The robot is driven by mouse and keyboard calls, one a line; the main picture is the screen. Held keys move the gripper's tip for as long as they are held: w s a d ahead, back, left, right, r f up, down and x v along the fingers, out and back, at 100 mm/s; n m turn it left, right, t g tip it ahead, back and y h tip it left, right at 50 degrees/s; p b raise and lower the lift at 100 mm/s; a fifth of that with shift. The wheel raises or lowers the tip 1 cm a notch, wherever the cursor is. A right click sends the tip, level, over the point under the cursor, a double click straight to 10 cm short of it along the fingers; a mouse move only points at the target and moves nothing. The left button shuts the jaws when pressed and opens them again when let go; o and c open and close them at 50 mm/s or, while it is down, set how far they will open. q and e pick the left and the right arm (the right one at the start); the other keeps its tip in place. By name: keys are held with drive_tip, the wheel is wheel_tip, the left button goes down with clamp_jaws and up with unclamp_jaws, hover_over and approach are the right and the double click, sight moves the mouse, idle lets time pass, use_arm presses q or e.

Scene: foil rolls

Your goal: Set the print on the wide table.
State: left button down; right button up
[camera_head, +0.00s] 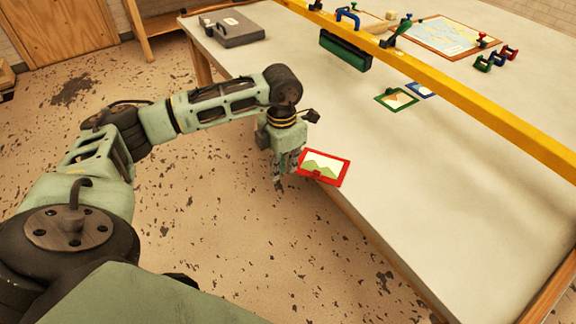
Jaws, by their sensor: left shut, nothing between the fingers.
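A print with a red frame and a green and white picture (323,164) lies at the near left edge of the wide table (420,200). Its left part seems to reach out past the edge. My left gripper (280,180) points down just off the table edge, at the left end of the print. Its fingers are shut with nothing between them. Whether they touch the print I cannot tell. My right gripper is not in view.
Two small framed cards, green (396,98) and blue (421,90), lie farther back. A yellow beam (460,88) crosses above the table, with a green roller (345,50) by it. A grey case (227,27) and a map (445,35) are at the back. The table's middle is clear.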

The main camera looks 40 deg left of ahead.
sight(305, 174)
use_arm(q)
drive_tip(key=w+d+f+p, duration=0.1)
drive_tip(key=w+f+p, duration=0.1)
drive_tip(key=f, duration=0.5)
drive_tip(key=shift+w+d+f, duration=0.25)
drive_tip(key=shift+w+d, duration=0.1)
drive_tip(key=shift+w, duration=0.5)
drive_tip(key=shift+w, duration=0.1)
drive_tip(key=w+b, duration=0.1)
drive_tip(key=w+d+b, duration=0.1)
drive_tip(key=shift+w+d+f, duration=0.1)
drive_tip(key=shift+w, duration=0.4)
